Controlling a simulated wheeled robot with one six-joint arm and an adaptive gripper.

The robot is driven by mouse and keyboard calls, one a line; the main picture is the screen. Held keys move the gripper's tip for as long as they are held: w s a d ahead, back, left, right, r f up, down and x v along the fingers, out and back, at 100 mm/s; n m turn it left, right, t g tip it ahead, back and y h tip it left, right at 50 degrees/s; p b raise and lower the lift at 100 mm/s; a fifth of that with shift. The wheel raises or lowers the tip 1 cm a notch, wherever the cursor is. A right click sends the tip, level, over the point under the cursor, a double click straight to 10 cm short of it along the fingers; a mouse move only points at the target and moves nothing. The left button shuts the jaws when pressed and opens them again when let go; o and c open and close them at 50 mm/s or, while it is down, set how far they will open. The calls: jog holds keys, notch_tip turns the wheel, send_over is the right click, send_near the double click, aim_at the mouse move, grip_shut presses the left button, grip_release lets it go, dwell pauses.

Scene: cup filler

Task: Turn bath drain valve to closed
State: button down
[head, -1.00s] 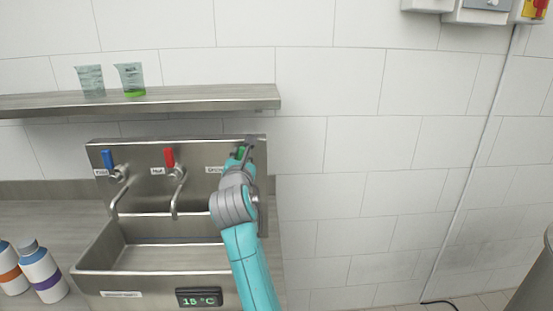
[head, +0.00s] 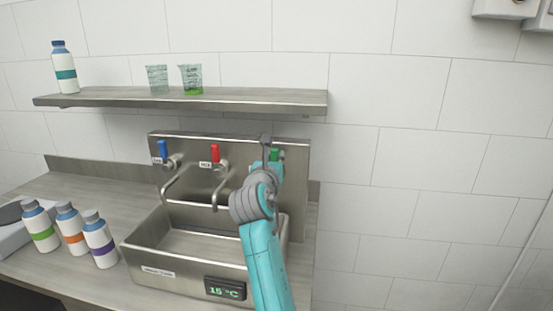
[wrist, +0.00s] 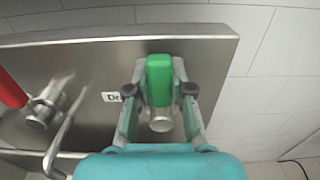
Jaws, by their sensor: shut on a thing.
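The drain valve has a green handle (wrist: 160,80) standing upright above a round metal stub (wrist: 161,120) on the steel back panel. The label beside it in the wrist view starts with "Dr". My gripper (wrist: 160,92) has one finger on each side of the green handle and is shut on it.
A blue-handled tap (head: 163,150) and a red-handled tap (head: 215,153) stand left of my arm above the steel basin (head: 150,254). A shelf (head: 110,97) with beakers and a bottle runs above. Several bottles stand left.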

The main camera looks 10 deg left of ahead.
jog(key=c, duration=1)
grip_release()
jog(key=shift+f, duration=0.1)
jog(key=shift+s, duration=0.1)
jog(key=s, duration=1.1)
jog(key=shift+s, duration=0.4)
